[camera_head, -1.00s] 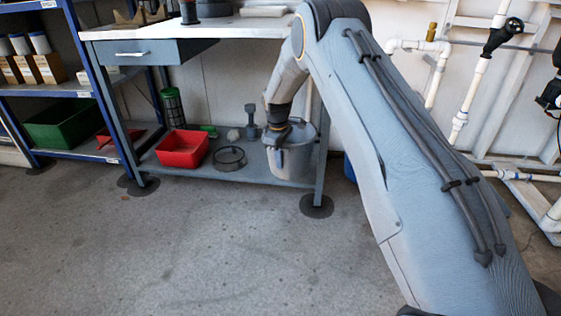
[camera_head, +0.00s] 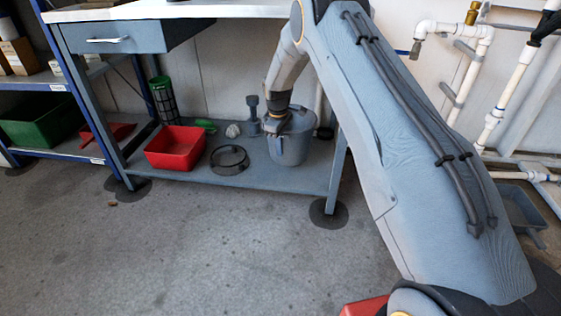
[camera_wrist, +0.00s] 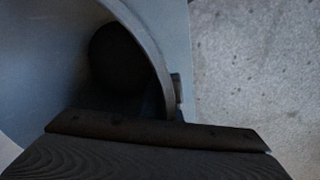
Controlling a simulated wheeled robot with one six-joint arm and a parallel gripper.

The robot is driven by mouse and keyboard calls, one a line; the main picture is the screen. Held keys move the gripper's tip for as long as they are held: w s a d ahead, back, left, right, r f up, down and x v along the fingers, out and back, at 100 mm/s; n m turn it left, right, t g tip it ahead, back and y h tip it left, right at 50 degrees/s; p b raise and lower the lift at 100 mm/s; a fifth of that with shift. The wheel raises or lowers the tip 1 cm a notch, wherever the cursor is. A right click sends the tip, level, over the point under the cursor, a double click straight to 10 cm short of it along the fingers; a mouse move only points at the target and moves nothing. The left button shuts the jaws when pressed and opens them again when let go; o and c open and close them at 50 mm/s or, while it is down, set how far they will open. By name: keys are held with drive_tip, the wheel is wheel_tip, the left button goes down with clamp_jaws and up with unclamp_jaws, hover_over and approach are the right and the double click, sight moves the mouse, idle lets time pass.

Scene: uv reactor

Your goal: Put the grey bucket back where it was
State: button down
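The grey bucket (camera_head: 290,150) is upright at the right part of the bench's lower shelf (camera_head: 245,181), near the right front leg. Whether its base touches the shelf is hard to tell. My gripper (camera_head: 274,124) comes down from above to the left side of its rim. In the wrist view, a dark part of my gripper (camera_wrist: 155,135) crosses the bucket's rim, and the bucket's wall (camera_wrist: 40,75) runs in under it. My gripper looks shut on the rim; the far finger is hidden. The bucket's inside is dark.
On the same shelf are a red bin (camera_head: 176,148), a black ring-shaped item (camera_head: 229,160), a dark upright tool (camera_head: 253,115) and a green mesh cylinder (camera_head: 163,101). The bench's right leg (camera_head: 337,172) stands close by. White pipes (camera_head: 490,125) are at right.

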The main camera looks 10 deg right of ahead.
drive_tip(key=shift+f+b, duration=1.1)
drive_tip(key=shift+f, duration=1.8)
drive_tip(key=c, duration=2)
unclamp_jaws()
drive_tip(key=shift+r, duration=0.15)
